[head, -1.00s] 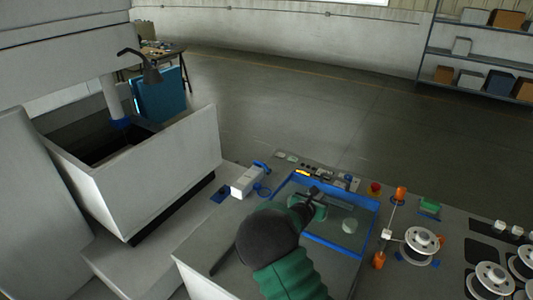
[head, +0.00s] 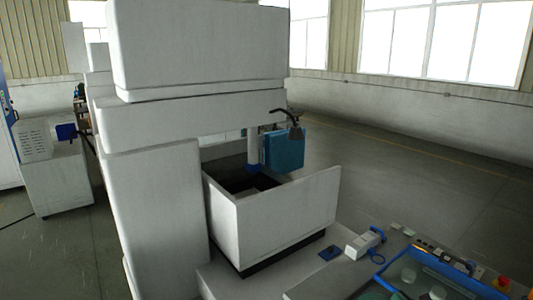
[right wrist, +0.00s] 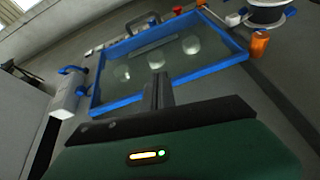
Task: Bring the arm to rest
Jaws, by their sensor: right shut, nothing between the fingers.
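My right gripper (right wrist: 158,92) shows in the right wrist view, its dark fingers together with nothing between them. The fingers point toward a blue-rimmed tray (right wrist: 118,104) and overlap its near edge in the picture; I cannot tell the height between them. Several pale round pieces, among them one disc (right wrist: 156,60), sit inside the tray. In the head view the tray (head: 400,252) is cut off at the lower right corner, and little of my right arm can be made out there. My left gripper is in neither view.
A large white machine with an open tank (head: 285,222) fills the middle of the head view. A white clamp-like device (head: 363,243) stands left of the tray. A spool (right wrist: 268,12) and orange post (right wrist: 259,43) stand right of it. Open floor (head: 430,180) lies behind.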

